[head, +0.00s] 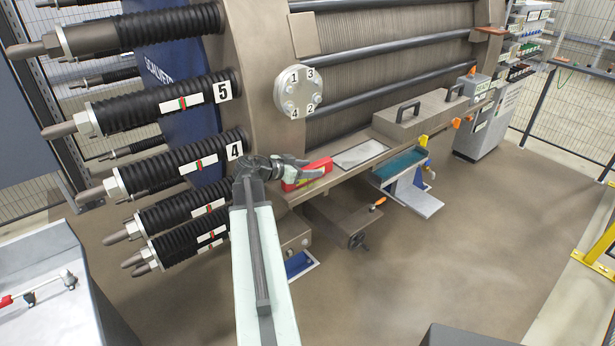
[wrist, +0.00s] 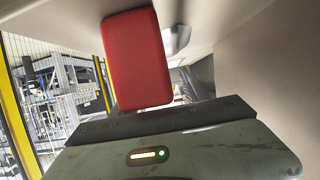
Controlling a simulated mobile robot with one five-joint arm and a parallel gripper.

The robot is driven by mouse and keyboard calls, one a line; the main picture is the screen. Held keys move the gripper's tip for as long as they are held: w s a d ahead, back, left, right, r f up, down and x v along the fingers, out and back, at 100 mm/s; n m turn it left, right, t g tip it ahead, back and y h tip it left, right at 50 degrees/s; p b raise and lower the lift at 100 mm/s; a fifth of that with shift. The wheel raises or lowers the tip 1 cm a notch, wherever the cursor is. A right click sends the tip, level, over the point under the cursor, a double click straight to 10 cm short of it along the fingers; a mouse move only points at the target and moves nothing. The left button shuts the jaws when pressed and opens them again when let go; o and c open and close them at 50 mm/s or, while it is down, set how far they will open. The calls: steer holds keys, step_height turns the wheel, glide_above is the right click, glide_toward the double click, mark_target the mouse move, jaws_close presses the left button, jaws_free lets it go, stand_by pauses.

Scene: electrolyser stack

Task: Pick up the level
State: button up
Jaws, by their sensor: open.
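The level (head: 319,165) is a red bar with a yellow-green part, lying on the ledge along the front of the stack. My gripper (head: 312,173) is at the level, with its grey-green jaws overlapping part of it in the head view. In the wrist view the level's red end face (wrist: 137,60) is large and close, just beyond the dark edge of my gripper's body. The jaws are open. The fingertips are hard to make out, so I cannot tell whether they touch the level. Part of the level is hidden by my gripper.
A light grey plate (head: 361,153) lies on the ledge just right of the level, with a handled block (head: 425,113) beyond. Black ribbed rods (head: 165,175) stick out at the left. A teal tray (head: 402,164) is below the ledge.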

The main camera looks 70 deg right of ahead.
jaws_close()
steer(key=shift+r, duration=0.1)
